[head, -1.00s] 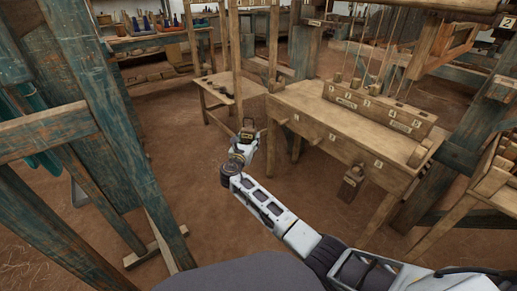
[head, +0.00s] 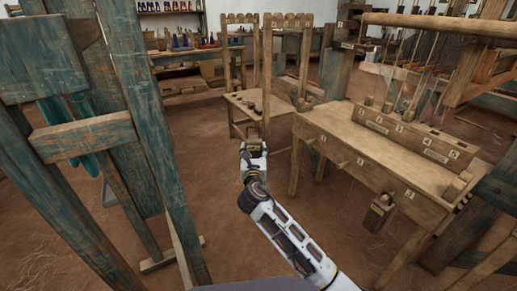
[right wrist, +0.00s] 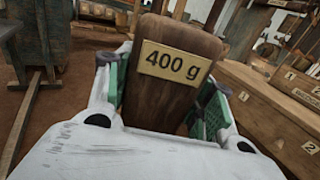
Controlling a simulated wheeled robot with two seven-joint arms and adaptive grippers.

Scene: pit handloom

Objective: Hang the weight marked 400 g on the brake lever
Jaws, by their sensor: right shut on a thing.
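The weight marked 400 g is a dark brown wooden block with a brass-coloured label, and in the right wrist view the weight (right wrist: 160,100) stands between my green-padded fingers. My right gripper (head: 253,162) is shut on it, in the middle of the head view, above the open floor. The weight (head: 253,148) shows small at the gripper's tip there. My left gripper is not in view. I cannot pick out the brake lever with certainty in these frames.
A wooden bench (head: 335,135) with numbered pegs is at the right, with a block (head: 379,213) hanging at its front. A small stool-like table (head: 245,105) stands beyond my gripper. Blue-green timbers (head: 150,110) close off the left. Bare floor (head: 205,150) lies between.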

